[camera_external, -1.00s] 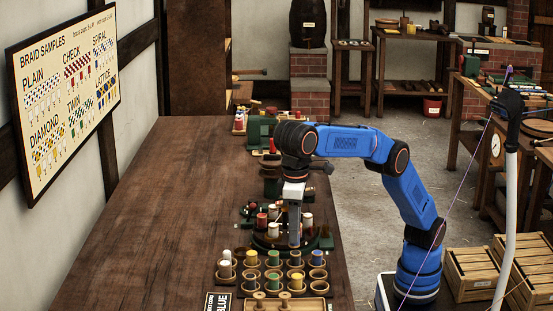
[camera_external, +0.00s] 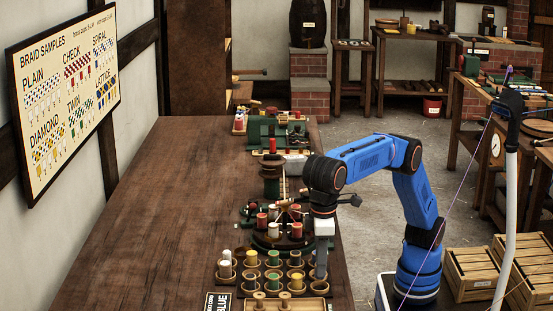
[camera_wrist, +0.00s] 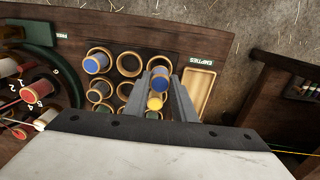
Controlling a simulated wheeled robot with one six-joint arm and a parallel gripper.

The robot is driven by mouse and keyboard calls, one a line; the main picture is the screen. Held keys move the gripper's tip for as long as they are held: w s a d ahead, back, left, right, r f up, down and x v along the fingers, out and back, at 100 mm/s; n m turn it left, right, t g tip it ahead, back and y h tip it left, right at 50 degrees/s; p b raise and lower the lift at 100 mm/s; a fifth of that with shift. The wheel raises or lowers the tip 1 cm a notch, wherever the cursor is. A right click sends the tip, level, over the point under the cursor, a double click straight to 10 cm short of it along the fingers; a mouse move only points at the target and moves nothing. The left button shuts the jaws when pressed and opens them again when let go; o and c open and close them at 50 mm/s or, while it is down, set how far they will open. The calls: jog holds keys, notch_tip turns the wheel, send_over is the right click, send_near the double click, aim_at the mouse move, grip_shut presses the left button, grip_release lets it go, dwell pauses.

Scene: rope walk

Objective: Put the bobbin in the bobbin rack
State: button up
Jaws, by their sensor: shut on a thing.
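My gripper (camera_external: 319,276) is at the right front corner of the bobbin rack (camera_external: 284,269) in the outside view. In the wrist view, my gripper (camera_wrist: 161,80) has its fingers on either side of a blue-topped bobbin (camera_wrist: 160,84). The bobbin sits at the rack's corner cup, beside a yellow bobbin (camera_wrist: 154,103). I cannot tell whether it rests in the cup or hangs just above it. In the outside view the fingers hide it. Other cups hold yellow, green and blue bobbins, and some cups are empty, such as one in the wrist view (camera_wrist: 129,64).
A round carousel (camera_external: 268,244) with red and white bobbins stands behind the rack. A tray marked EMPTIES (camera_wrist: 199,92) adjoins the rack. A sign reading BLUE (camera_external: 217,302) stands to its left. The left of the bench (camera_external: 150,220) is clear.

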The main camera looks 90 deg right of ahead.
jog(key=shift+f, duration=1.75)
jog(key=shift+f, duration=0.1)
jog(key=o, duration=1)
notch_tip(320, 180, up, 11)
jog(key=shift+r, duration=0.1)
jog(key=shift+d+r, duration=0.1)
jog(key=shift+r, duration=0.4)
